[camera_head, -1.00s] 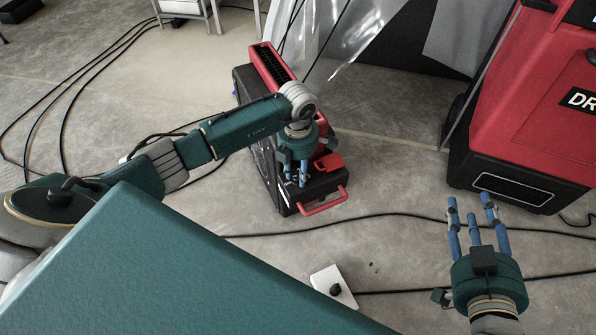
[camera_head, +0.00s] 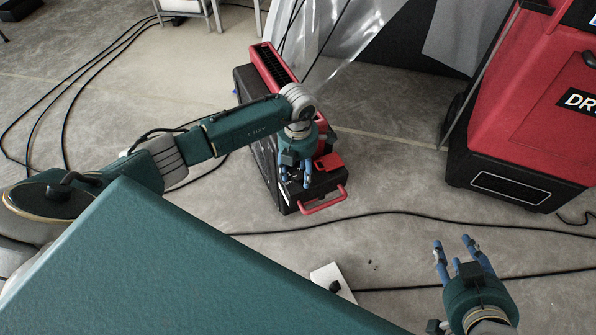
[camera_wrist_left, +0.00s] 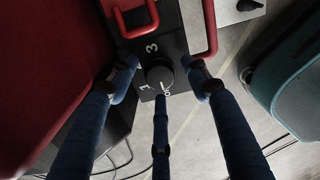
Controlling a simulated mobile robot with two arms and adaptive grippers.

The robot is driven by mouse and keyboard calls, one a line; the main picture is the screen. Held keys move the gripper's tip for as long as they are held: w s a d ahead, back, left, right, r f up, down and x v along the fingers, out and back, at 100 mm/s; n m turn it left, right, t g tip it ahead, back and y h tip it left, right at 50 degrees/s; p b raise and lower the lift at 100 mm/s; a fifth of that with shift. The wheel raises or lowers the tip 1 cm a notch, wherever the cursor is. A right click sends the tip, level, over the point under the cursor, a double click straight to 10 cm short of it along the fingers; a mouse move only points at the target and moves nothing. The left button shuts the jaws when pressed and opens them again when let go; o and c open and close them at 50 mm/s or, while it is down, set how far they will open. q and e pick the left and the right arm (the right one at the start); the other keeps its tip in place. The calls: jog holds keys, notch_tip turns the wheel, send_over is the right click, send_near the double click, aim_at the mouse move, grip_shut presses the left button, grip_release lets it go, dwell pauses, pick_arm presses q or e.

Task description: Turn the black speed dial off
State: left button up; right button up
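The black speed dial (camera_wrist_left: 158,74) is a round knob on a black panel in the left wrist view, with white marks "3" and "1" and another small white mark beside its lower edge. A short white line shows near the knob's lower rim. My left gripper (camera_wrist_left: 160,83) has its three blue fingers spread around the dial, with gaps visible at left and right. In the head view my left gripper (camera_head: 297,178) is over the top of the red and black machine (camera_head: 272,65) and hides the dial. My right gripper (camera_head: 458,252) is open and empty above the floor.
A red handle (camera_wrist_left: 136,18) and a red bar (camera_wrist_left: 210,28) flank the panel. A large red and black dryer (camera_head: 515,140) stands at the right. Black cables (camera_head: 400,215) and a white plate with a black knob (camera_head: 325,275) lie on the floor.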

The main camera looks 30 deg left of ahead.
aim_at(298, 175)
pick_arm(q)
jog(key=shift+r, duration=0.1)
notch_tip(298, 175, up, 12)
dwell(0.5)
dwell(0.4)
